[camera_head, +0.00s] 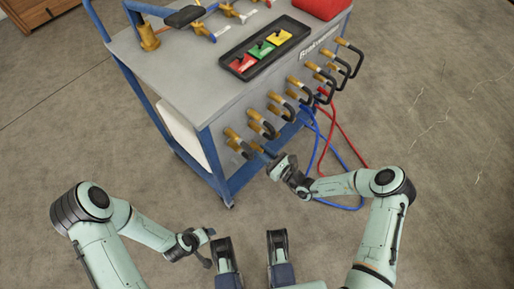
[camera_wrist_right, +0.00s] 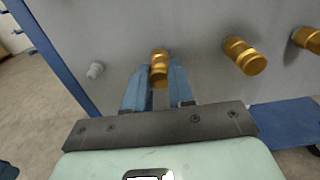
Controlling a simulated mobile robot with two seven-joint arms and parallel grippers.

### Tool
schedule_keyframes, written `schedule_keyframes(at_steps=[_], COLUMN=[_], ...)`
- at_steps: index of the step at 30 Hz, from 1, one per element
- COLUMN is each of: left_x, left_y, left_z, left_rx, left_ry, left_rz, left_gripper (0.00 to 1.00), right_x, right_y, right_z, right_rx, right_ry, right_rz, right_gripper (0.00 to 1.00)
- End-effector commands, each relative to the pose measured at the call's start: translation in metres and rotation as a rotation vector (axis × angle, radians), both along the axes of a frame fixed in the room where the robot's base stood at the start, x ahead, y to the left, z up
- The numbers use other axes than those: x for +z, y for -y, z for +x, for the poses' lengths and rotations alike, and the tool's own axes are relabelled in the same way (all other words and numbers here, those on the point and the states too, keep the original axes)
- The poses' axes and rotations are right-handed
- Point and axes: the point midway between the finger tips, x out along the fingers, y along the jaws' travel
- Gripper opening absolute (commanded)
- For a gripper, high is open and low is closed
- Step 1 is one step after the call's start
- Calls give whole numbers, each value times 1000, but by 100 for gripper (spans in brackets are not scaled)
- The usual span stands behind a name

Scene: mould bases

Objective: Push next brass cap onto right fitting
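In the right wrist view, the two blue fingers of my right gripper (camera_wrist_right: 161,90) stand close on either side of a brass cap (camera_wrist_right: 159,72) and appear shut on it. The cap is against or very near the grey panel (camera_wrist_right: 205,25); the contact behind it is hidden. A bare grey fitting (camera_wrist_right: 95,70) sticks out to its left. Brass fittings (camera_wrist_right: 243,55) stand on the panel to the right. In the head view, my right gripper (camera_head: 264,151) is at the cart's lower front. My left gripper (camera_head: 205,250) hangs low, away from the cart; its fingers are unclear.
The cart (camera_head: 180,75) carries a black tray (camera_head: 240,53) with red, green and yellow pieces, and a red cloth (camera_head: 322,7). Several brass fittings with black hooks (camera_head: 283,108) jut from its front. Blue and red hoses (camera_head: 345,140) hang near my right arm. The right floor is clear.

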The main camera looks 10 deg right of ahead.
Motion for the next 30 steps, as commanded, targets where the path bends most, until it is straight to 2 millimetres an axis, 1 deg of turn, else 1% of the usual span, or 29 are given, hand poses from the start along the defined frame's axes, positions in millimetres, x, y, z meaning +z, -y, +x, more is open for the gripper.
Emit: schedule_keyframes(at_steps=[11, 30], left_x=[3, 17], left_y=[0, 0], left_z=[0, 0], left_rx=[0, 0], left_ry=[1, 5], left_rz=[0, 0], left_gripper=[74, 74], right_x=[0, 1], right_y=[3, 19], right_z=[-3, -23], right_rx=[-1, -1], right_ry=[1, 0], right_rz=[-1, 0], right_gripper=[0, 0])
